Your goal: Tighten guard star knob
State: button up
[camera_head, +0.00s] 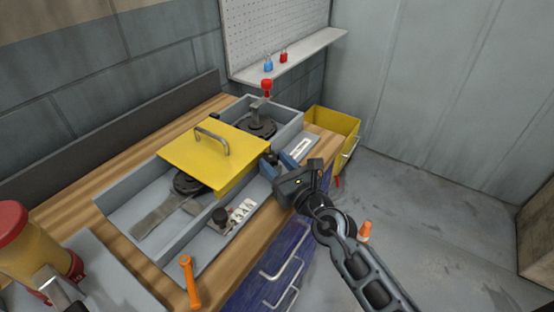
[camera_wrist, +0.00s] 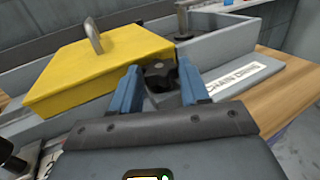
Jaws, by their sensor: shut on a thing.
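The yellow guard (camera_head: 180,152) with its metal handle (camera_head: 212,138) sits over the middle of the grey conveyor housing. It also shows in the wrist view (camera_wrist: 90,75). A dark star knob (camera_wrist: 160,76) is at the guard's right edge, between the blue fingers of my gripper (camera_wrist: 158,88). My gripper (camera_head: 280,164) is shut on the knob, reaching in from the right side of the table. The fingers and wrist hide part of the knob, and its threads cannot be seen.
A black knob (camera_head: 220,216) stands by a label panel at the housing's front. An orange-handled tool (camera_head: 190,283) and a red-yellow canister (camera_head: 35,245) are at the left. A yellow bin (camera_head: 346,124) stands beyond the table. Padlocks (camera_head: 268,64) sit on the wall shelf (camera_head: 300,54).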

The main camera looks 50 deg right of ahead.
dwell(0.3)
jog(key=o, duration=1.1)
jog(key=shift+c, duration=0.2)
jog(key=b+v, duration=0.1)
jog(key=v, duration=0.6)
jog(key=shift+f+b, duration=0.15)
jog(key=shift+b, duration=0.25)
jog(key=shift+s+a, duration=0.15)
jog(key=shift+s, duration=0.25)
